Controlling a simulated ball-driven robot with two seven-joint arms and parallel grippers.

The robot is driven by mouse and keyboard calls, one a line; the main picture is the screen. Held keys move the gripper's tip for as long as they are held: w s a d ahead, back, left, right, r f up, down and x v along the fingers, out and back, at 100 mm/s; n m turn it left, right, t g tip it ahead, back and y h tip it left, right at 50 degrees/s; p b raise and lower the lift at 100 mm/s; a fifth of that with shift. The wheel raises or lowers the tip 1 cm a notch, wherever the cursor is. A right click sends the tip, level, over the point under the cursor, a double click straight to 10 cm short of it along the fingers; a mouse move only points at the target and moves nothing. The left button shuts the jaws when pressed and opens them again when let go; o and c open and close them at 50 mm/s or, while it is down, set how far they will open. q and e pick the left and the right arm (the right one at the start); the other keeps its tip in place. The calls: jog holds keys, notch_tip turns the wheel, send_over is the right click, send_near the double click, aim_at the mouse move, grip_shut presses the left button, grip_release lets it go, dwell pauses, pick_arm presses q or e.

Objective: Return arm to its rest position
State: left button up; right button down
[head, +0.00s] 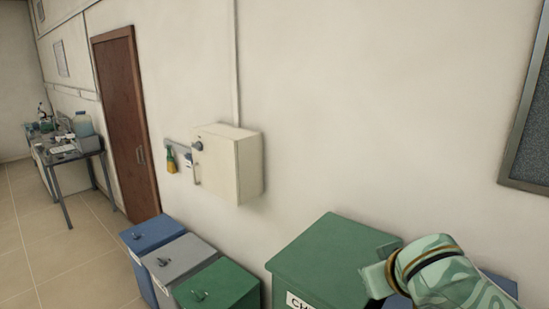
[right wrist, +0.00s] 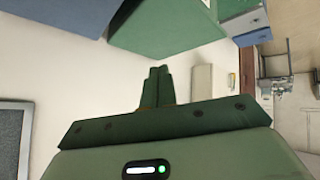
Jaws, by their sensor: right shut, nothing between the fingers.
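My right arm comes in at the lower right of the head view, with its pale green patterned gripper (head: 376,278) in front of the large green bin (head: 335,252). In the right wrist view the two dark green fingers of this gripper (right wrist: 158,72) are together, with nothing between them. The green bin (right wrist: 165,38) shows beyond the fingertips in that view, apart from them. My left gripper is in neither view.
A blue bin (head: 152,236), a grey bin (head: 177,262) and a smaller green bin (head: 217,287) stand along the wall. A cream box (head: 232,165) is mounted above them. A brown door (head: 127,120) and a cluttered table (head: 70,153) are farther left. A framed board (head: 530,130) hangs at right.

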jog(key=s+a+f+n+y, duration=0.15)
jog(key=s+f, duration=0.25)
jog(key=f, duration=0.4)
jog(key=s+d+f+n+g+h, duration=0.1)
jog(key=s+d+f+h, duration=0.2)
jog(key=s+d+f, duration=0.4)
jog(key=s+d+f+n+g+h, duration=0.1)
jog(key=s+d+f+n+h, duration=0.2)
jog(key=s, duration=0.6)
jog(key=s+a+f+m+g+y+b, duration=0.2)
jog(key=f+b, duration=0.7)
jog(key=f, duration=1.6)
jog(key=s+a+f+g+y+b, duration=0.1)
jog(key=s+f+y+b, duration=0.15)
jog(key=f+b, duration=1.45)
jog(key=s+f+m+g+b, duration=0.1)
jog(key=s+f, duration=0.5)
jog(key=f, duration=0.5)
jog(key=s+f+g+b, duration=0.1)
jog(key=s+f+b, duration=0.1)
jog(key=s+f, duration=0.5)
jog(key=s+f+m+g+b, duration=0.1)
jog(key=s+f, duration=0.5)
jog(key=f, duration=0.8)
jog(key=shift+s+f+m+b, duration=0.35)
jog(key=shift+f+b, duration=0.05)
jog(key=shift+b, duration=0.15)
